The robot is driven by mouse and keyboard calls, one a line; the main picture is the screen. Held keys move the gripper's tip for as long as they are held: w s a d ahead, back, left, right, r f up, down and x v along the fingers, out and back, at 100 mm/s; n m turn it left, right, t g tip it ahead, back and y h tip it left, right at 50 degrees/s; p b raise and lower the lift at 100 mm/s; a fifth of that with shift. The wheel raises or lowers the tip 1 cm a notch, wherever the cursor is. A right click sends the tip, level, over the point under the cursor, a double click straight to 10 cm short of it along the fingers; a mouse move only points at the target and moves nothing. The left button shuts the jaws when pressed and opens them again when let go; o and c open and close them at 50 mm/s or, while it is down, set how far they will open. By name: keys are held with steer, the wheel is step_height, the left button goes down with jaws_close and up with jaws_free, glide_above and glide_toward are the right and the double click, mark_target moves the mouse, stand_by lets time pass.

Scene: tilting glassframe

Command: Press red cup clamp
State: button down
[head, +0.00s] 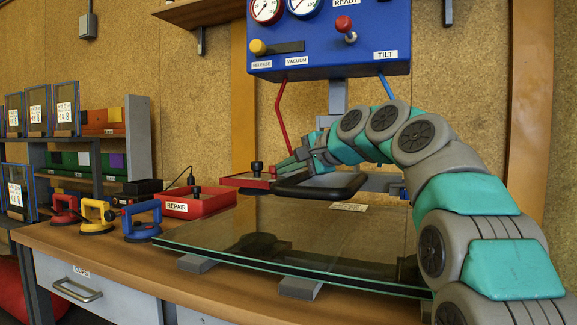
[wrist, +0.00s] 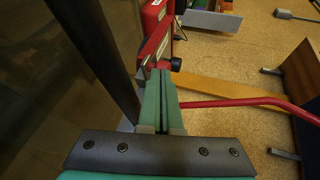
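The red suction cup (head: 64,209) with its handle stands at the left of the bench in the head view, beside a yellow cup (head: 97,216) and a blue cup (head: 142,220). My gripper (head: 285,166) is at that bar's right end. In the wrist view its green fingers (wrist: 163,74) lie together, with their tips at a red part (wrist: 155,45) and a black knob (wrist: 176,64). Whether they touch it I cannot tell.
The glass sheet (head: 290,240) lies on grey supports across the bench. A red tray marked REPAIR (head: 195,203) is behind it. A blue gauge panel (head: 330,40) hangs above my gripper. A red hose (wrist: 240,102) crosses right of the fingers.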

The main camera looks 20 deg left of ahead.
steer(key=m+t+h+p, duration=0.1)
steer(key=p, duration=0.1)
steer(key=s+a+m+t+p, duration=0.1)
steer(key=p, duration=0.1)
steer(key=shift+a+r+t+h+p, duration=0.15)
steer(key=shift+a+t+h+p, duration=0.15)
steer(key=shift+t+h, duration=0.1)
steer(key=shift+a+f, duration=0.1)
steer(key=shift+f, duration=0.1)
stand_by(0.3)
steer(key=shift+w+d, duration=0.5)
steer(key=shift+d, duration=0.1)
